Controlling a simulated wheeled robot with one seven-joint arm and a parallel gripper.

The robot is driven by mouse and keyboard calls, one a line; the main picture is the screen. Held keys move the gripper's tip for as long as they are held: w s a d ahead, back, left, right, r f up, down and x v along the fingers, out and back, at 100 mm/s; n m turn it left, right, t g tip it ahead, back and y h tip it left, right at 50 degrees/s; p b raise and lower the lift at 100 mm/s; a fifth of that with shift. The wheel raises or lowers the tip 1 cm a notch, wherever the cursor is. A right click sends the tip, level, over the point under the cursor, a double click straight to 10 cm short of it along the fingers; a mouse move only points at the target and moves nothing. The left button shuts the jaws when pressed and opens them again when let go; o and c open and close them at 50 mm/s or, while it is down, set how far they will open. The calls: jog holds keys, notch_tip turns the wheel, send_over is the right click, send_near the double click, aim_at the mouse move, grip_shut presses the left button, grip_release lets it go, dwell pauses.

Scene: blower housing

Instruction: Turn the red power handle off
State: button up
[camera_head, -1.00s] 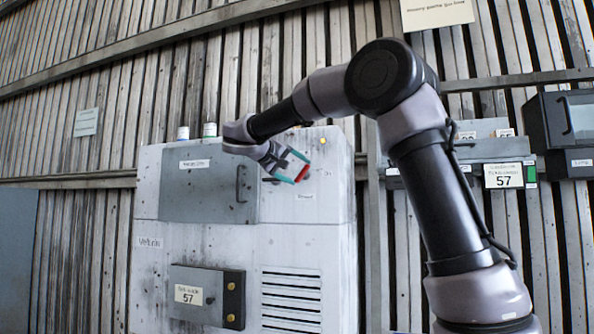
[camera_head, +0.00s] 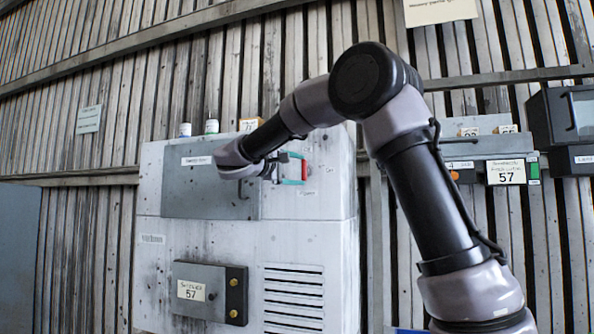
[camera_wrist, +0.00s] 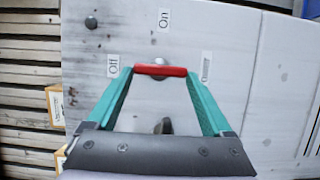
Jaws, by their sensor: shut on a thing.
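The red power handle (camera_head: 304,171) is on the upper right front of the pale housing (camera_head: 200,237). In the wrist view the red bar (camera_wrist: 160,71) lies between the teal fingertips, with a round hub behind it. My gripper (camera_wrist: 160,72) is shut on the bar, one finger at each end; the fingers also show in the head view (camera_head: 303,169). The bar stands about upright in the head view. It lies along the line between the "Off" label (camera_wrist: 112,65) and a third, unreadable label (camera_wrist: 206,66). The "On" label (camera_wrist: 164,18) is off to its side.
A grey door panel (camera_head: 200,185) is left of the handle, behind my wrist. Small containers (camera_head: 211,127) and a yellow box (camera_head: 250,125) stand on the housing's top. A grey box with two yellow knobs (camera_head: 208,291) is lower down. Dark wall units (camera_head: 562,117) are at right.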

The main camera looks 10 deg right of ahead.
dwell(0.5)
jog(key=o, duration=1.1)
jog(key=shift+o, duration=0.2)
jog(key=shift+a, duration=0.15)
jog(key=v, duration=1)
jog(key=shift+s+a, duration=0.2)
jog(key=shift+s, duration=0.1)
jog(key=shift+f, duration=0.1)
